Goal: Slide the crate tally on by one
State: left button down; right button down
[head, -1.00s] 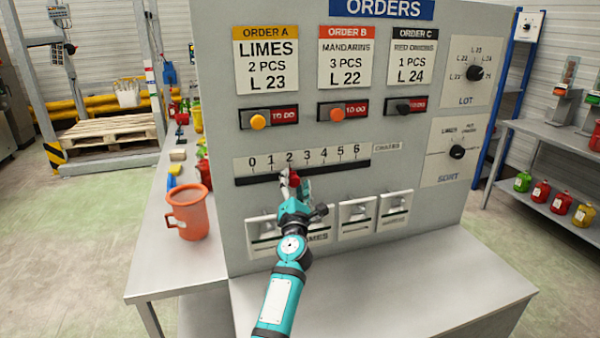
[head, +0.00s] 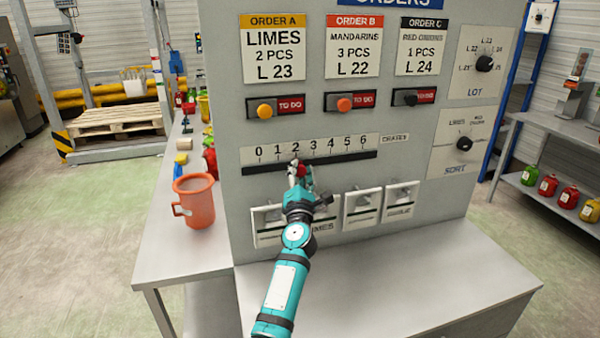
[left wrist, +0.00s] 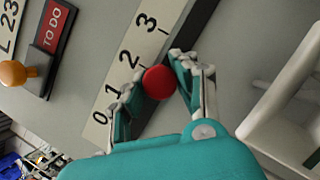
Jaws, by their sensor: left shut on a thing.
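The crate tally is a white scale (head: 340,144) numbered 0 to 6 above a black slot (head: 345,160) on the grey order panel. Its red knob (head: 306,172) is partly hidden by my gripper in the head view. My left gripper (head: 298,171) is at the slot, below about the 2. In the left wrist view, the round red knob (left wrist: 158,82) sits between the two fingers of the gripper (left wrist: 155,88), near the mark for 2. The gripper is shut on it. The exact mark is hard to tell. My right gripper is out of view.
Order buttons (head: 344,104) sit above the scale. White flap-like holders (head: 361,206) sit below it, close to my arm. An orange jug (head: 196,203) stands on the side table at left. The grey ledge (head: 400,270) below the panel is clear.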

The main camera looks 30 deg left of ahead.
pick_arm(q)
jog(key=w+d+b, duration=0.2)
jog(key=w+d, duration=0.1)
jog(key=shift+w+d, duration=0.1)
jog(key=shift+w, duration=0.25)
jog(key=shift+w+d, duration=0.15)
jog(key=c, duration=1.4)
grip_release()
jog(key=o, duration=0.5)
jog(key=shift+c, duration=0.2)
jog(key=shift+r, duration=0.1)
jog(key=r, duration=0.9)
jog(key=shift+a+r, duration=0.2)
jog(key=shift+r, duration=0.2)
